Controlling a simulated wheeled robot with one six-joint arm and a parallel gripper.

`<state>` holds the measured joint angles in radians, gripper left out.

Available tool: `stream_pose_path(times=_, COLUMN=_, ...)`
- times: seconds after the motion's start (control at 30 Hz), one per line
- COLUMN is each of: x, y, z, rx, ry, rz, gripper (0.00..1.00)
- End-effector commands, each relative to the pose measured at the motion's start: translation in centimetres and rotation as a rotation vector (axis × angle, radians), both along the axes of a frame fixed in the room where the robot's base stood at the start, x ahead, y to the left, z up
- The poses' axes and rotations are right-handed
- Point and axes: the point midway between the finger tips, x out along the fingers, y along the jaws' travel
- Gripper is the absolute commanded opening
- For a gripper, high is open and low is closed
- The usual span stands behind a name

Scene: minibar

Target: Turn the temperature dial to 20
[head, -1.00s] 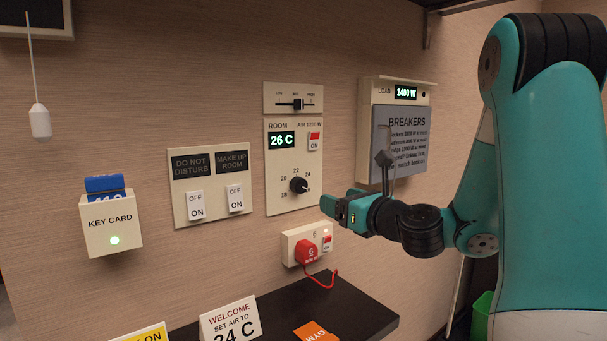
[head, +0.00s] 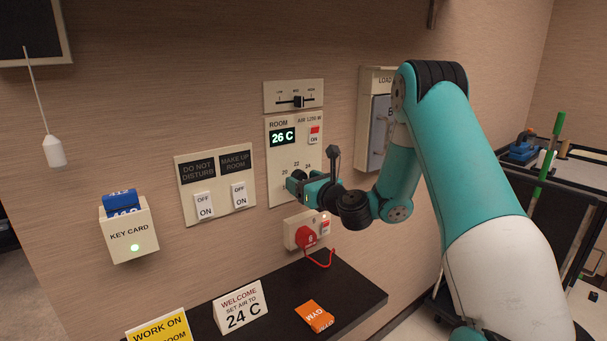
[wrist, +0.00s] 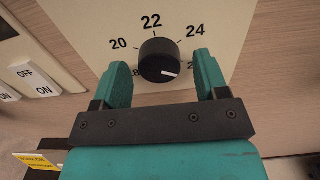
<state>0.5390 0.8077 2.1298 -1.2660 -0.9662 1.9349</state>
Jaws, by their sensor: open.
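The temperature dial (wrist: 159,60) is a round black knob on a cream wall panel, with 20, 22 and 24 printed around it in the wrist view. Its white mark points right and slightly down, toward a number partly hidden by a finger. My gripper (wrist: 161,82) is open, with one teal finger on each side of the dial; I cannot tell if they touch it. In the head view my gripper (head: 296,184) is at the panel and hides the dial. The room display (head: 283,138) reads 26 C.
A red plug (head: 306,237) with a cord sits in a socket just below my gripper. Two switches (head: 222,200) are to the left, and the breaker box (head: 378,125) is to the right. A black shelf (head: 340,283) with cards lies below.

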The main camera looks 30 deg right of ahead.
Motion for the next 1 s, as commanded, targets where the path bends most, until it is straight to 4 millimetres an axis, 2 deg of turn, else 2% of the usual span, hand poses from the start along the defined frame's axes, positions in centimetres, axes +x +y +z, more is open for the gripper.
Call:
stream_pose_path(times=0.27, x=0.20, y=0.02, z=-0.06, rx=0.001, ry=0.000, rz=0.000, gripper=0.67)
stream_pose_path(times=0.3, x=0.20, y=0.02, z=-0.06, rx=0.001, ry=0.000, rz=0.000, gripper=0.63)
stream_pose_path(times=0.5, x=0.19, y=0.02, z=-0.04, rx=0.001, ry=0.000, rz=0.000, gripper=0.19)
stream_pose_path(times=0.77, x=0.17, y=-0.01, z=-0.04, rx=-0.018, ry=-0.002, rz=-0.001, gripper=0.19)
stream_pose_path(times=1.0, x=0.17, y=-0.05, z=-0.11, rx=-0.125, ry=-0.005, rz=-0.001, gripper=0.19)
